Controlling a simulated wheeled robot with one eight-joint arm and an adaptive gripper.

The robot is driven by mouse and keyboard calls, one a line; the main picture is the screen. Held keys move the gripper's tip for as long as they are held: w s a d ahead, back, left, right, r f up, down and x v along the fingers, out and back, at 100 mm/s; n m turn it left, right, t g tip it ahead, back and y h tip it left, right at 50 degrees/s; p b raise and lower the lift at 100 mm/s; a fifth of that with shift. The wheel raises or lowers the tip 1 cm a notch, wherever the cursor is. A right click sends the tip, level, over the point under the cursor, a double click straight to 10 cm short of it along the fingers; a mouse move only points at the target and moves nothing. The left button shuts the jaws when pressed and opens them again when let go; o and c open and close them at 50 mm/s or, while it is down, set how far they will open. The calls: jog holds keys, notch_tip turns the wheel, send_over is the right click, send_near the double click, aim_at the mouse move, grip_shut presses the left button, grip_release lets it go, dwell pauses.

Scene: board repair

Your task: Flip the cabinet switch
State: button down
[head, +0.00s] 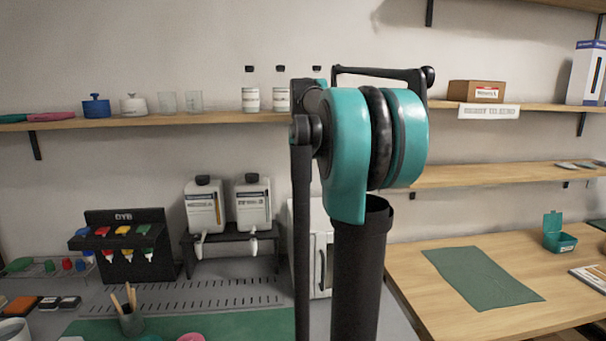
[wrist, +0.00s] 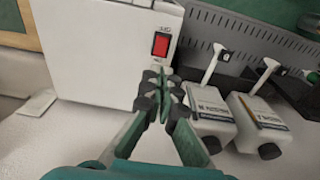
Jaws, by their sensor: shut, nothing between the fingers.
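The cabinet (wrist: 85,45) is a white box in the wrist view, with a red rocker switch (wrist: 160,44) near the right edge of its face. My gripper (wrist: 162,88) is shut and empty. In the picture its fingertips lie just below the switch; I cannot tell whether they touch the cabinet face. In the head view the white cabinet (head: 321,250) is mostly hidden behind my arm, and a dark handle shows on its front. The switch and my gripper do not show in the head view.
Two white jugs with spouts (head: 205,205) stand on a dark stand left of the cabinet; they also show close to my gripper in the wrist view (wrist: 210,115). A wooden table (head: 400,262) with a green mat (head: 483,277) is at the right. Shelves (head: 150,121) line the wall.

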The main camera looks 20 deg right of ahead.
aim_at(300, 217)
jog(key=shift+s+r, duration=0.1)
jog(key=shift+r, duration=0.85)
jog(key=shift+s+a+r+t, duration=0.2)
jog(key=shift+s+a+t, duration=0.2)
jog(key=shift+s+t, duration=0.2)
jog(key=x, duration=1.4)
jog(key=shift+d, duration=0.2)
